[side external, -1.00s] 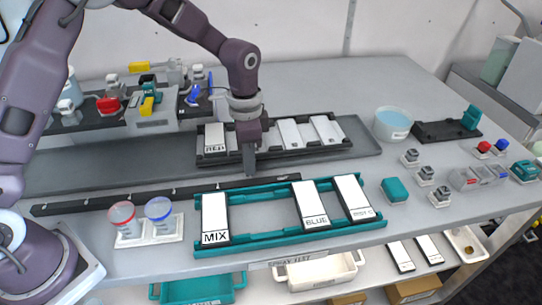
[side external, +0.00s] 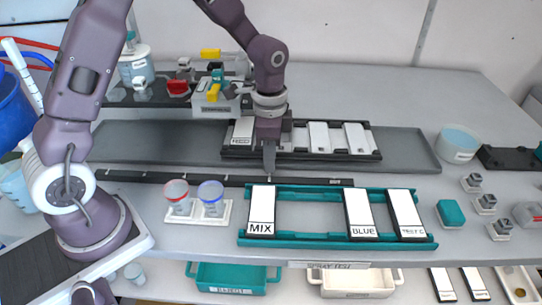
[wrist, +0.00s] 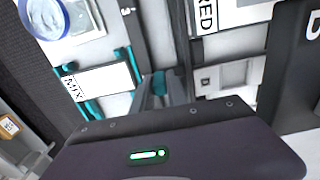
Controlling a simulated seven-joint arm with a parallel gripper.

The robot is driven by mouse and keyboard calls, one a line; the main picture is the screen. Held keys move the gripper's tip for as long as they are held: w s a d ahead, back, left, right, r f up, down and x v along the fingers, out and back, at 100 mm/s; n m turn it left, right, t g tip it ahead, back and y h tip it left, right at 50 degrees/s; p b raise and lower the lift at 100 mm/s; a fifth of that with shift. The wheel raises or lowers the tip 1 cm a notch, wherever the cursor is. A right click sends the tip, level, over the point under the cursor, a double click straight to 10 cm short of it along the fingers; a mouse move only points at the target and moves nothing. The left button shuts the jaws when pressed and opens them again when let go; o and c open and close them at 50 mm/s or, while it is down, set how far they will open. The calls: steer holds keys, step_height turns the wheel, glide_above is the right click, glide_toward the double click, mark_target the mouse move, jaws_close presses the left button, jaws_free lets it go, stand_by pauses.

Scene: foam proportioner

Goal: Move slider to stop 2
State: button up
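A long black rail (side external: 160,179) lies across the bench behind the teal frame; I take it as the slider's track, but no stop labels are readable and no separate slider is clear. My gripper (side external: 269,163) points down over the rail, behind the MIX card. In the wrist view, my gripper's fingers (wrist: 166,92) are close together with a small teal rounded piece (wrist: 158,83) at or beyond their tips. I cannot tell whether they grip it. In the side view the fingers merge into one narrow shape, and their tips' contact with the rail is unclear.
The teal frame (side external: 300,240) holds the MIX card (side external: 262,212), the BLUE card (side external: 359,213) and another card (side external: 405,212). A black tray of white cards (side external: 336,155) stands behind my gripper. Red (side external: 177,196) and blue (side external: 211,198) cups stand left of the frame.

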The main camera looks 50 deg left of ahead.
steer(key=o, duration=0.3)
step_height(320, 180, up, 7)
steer(key=shift+r, duration=0.1)
stand_by(0.4)
steer(key=s+r+n+t, duration=0.3)
steer(key=s+r+n, duration=0.2)
steer(key=s+r, duration=0.6)
steer(key=s+n+t, duration=0.1)
steer(key=s, duration=0.2)
steer(key=s+n, duration=0.1)
steer(key=s, duration=0.3)
steer(key=s+a+n+t, duration=0.1)
steer(key=s+n, duration=0.1)
steer(key=s, duration=0.1)
steer(key=shift+s+r+t, duration=0.2)
steer(key=shift+s+t, duration=0.1)
steer(key=shift+s, duration=0.1)
